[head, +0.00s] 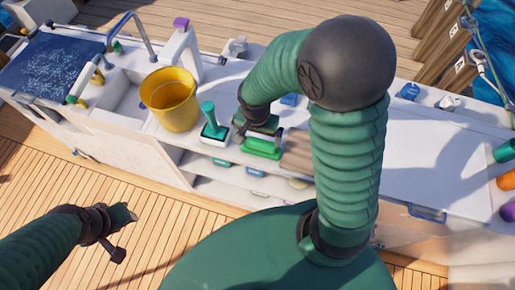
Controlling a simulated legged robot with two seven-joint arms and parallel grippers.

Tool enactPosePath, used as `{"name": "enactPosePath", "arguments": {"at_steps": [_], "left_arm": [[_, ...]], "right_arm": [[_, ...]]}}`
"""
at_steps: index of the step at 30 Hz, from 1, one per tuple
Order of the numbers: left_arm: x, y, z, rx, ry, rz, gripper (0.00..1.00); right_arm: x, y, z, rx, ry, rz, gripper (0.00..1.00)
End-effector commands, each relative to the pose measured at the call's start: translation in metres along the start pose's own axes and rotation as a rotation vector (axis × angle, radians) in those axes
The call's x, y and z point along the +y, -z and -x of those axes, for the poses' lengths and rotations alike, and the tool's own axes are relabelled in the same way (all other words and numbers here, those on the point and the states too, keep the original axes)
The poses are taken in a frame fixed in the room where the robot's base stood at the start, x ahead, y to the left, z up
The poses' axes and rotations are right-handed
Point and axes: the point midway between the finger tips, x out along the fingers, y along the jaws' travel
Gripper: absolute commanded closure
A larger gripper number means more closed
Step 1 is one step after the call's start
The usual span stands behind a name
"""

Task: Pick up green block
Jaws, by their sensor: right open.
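A green block (261,149) lies on the white counter, left of a brown wooden board. My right gripper (258,130) is open and directly above the block's far side, pointing down. Its fingers partly hide the block's top, and I cannot tell whether they touch it. My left gripper (122,234) is open and empty, low over the wooden deck at the left, well away from the block.
A green-handled tool (212,124) stands just left of the block, close to my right gripper. A yellow bucket (170,100) is further left. The brown board (298,153) lies on the right. The white counter (435,160) is largely clear further right.

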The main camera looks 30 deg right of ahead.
Motion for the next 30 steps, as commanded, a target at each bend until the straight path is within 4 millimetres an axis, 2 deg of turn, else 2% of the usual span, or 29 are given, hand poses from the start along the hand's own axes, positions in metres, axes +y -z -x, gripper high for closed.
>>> {"name": "enactPosePath", "arguments": {"at_steps": [5,10,13,19,30], "left_arm": [[0.0,0.0,-0.003,0.001,0.0,-0.001,0.64],[0.0,-0.001,-0.007,0.001,0.0,-0.001,0.64],[0.0,-0.002,-0.007,0.001,0.0,-0.001,0.64],[0.0,-0.001,-0.007,0.001,0.0,0.0,0.64],[0.0,-0.001,-0.007,0.0,0.0,0.0,0.64]], "right_arm": [[0.002,0.0,-0.022,-0.003,-0.003,-0.001,0.0],[0.002,-0.001,-0.053,-0.002,-0.003,0.001,0.0],[0.001,-0.001,-0.059,0.0,-0.001,0.0,0.0],[0.001,-0.001,-0.059,0.001,0.0,0.0,0.01],[0.001,0.0,-0.059,0.001,0.0,0.0,0.5]]}}
